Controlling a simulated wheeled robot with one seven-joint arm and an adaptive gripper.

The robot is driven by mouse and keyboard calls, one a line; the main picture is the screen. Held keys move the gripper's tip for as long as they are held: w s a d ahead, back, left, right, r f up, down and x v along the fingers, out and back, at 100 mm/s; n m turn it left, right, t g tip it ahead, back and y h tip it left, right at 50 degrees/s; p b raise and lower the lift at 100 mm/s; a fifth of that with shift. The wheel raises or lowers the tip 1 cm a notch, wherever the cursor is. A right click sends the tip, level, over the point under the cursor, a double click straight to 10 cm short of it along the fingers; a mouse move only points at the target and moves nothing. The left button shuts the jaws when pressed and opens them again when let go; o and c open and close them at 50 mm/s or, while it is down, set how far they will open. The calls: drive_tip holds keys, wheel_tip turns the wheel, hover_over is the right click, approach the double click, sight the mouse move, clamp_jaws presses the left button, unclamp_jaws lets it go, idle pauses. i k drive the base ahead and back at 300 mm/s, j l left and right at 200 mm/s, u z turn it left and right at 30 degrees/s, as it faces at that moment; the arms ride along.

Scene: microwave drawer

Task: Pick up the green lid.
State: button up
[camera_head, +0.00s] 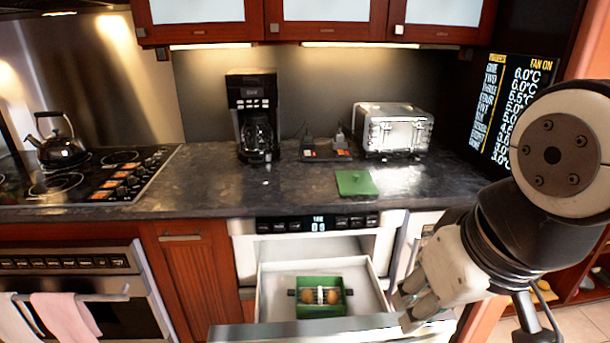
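The green lid (355,183) is a flat square plate with a small knob on its top edge area. It lies on the dark countertop, just behind the front edge and above the open drawer. My gripper (408,308) is at the lower right, beside the drawer's right side, well below the lid and apart from it. Its fingers point down and to the left. I cannot tell how far apart the fingers are. A green box (343,306) without a cover sits in the open microwave drawer (270,272), with brownish items inside.
The dark countertop (210,180) is clear left of the lid. A coffee maker (254,118), a toaster (395,130) and a small dark device (325,152) stand behind it. A kettle (60,148) is on the stove at left. The drawer juts out below the counter.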

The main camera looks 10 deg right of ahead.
sight(349, 183)
drive_tip(key=l+u, duration=0.15)
drive_tip(key=l, duration=0.5)
drive_tip(key=l+u, duration=0.15)
drive_tip(key=l, duration=0.45)
drive_tip(key=k+l+u, duration=0.15)
drive_tip(key=l, duration=0.45)
drive_tip(key=i+l+u, duration=0.1)
drive_tip(key=l, duration=0.25)
drive_tip(key=i+l+u, duration=0.15)
drive_tip(key=i+l, duration=0.15)
drive_tip(key=i+l+u, duration=0.1)
drive_tip(key=l, duration=0.4)
drive_tip(key=i+l, duration=0.25)
drive_tip(key=i+l+u, duration=0.15)
drive_tip(key=i, duration=0.3)
drive_tip(key=i+l, duration=0.05)
drive_tip(key=l, duration=0.05)
